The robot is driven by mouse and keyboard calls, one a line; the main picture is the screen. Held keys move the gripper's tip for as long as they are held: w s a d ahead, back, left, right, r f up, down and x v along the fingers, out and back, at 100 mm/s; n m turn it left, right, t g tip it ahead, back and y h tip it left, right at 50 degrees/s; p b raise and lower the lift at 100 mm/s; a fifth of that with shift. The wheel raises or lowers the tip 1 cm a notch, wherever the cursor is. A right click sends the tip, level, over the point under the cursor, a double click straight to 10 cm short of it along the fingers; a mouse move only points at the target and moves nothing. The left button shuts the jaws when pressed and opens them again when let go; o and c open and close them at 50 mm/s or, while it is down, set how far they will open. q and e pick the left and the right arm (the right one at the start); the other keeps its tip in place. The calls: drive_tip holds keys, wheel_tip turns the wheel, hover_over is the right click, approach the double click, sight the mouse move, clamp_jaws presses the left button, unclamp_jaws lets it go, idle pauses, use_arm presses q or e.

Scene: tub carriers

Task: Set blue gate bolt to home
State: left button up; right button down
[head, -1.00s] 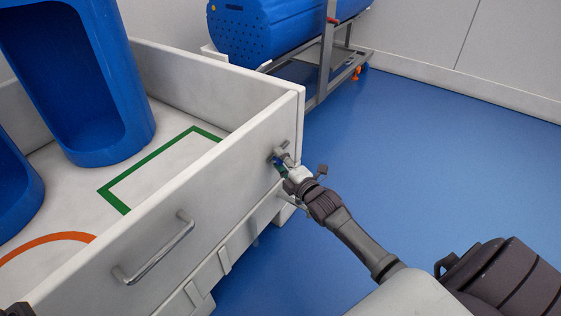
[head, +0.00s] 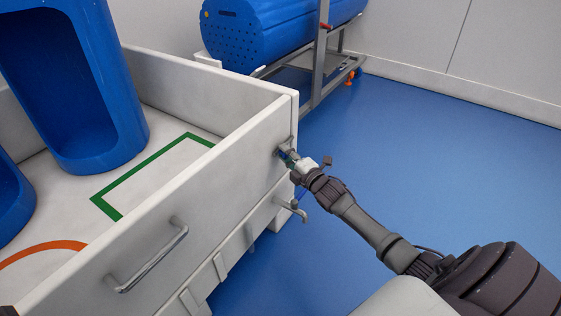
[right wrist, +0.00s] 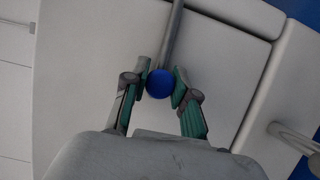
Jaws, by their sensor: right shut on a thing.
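The blue gate bolt shows in the right wrist view as a round blue knob (right wrist: 160,84) on a grey metal rod (right wrist: 173,38). My right gripper (right wrist: 161,88) has its two fingers on either side of the knob and is shut on it. In the head view my right gripper (head: 291,160) is at the outer face of the white gate panel (head: 235,165), near its far right end. The bolt's metal fitting (head: 288,146) shows there beside the fingers, and the knob is mostly hidden.
Blue tubs (head: 110,140) stand inside the white-walled carrier, beside green (head: 150,165) and orange floor outlines. A metal handle (head: 150,260) is on the panel. A lever (head: 291,210) sits below the bolt. A blue drum (head: 245,45) on a frame stands behind. Blue floor at right is clear.

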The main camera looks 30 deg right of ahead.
drive_tip(key=shift+d, duration=0.2)
drive_tip(key=c, duration=1.3)
unclamp_jaws()
drive_tip(key=shift+c, duration=0.2)
drive_tip(key=o, duration=0.4)
drive_tip(key=shift+o, duration=0.2)
drive_tip(key=shift+s, duration=0.15)
drive_tip(key=s, duration=1.1)
drive_tip(key=shift+s, duration=0.35)
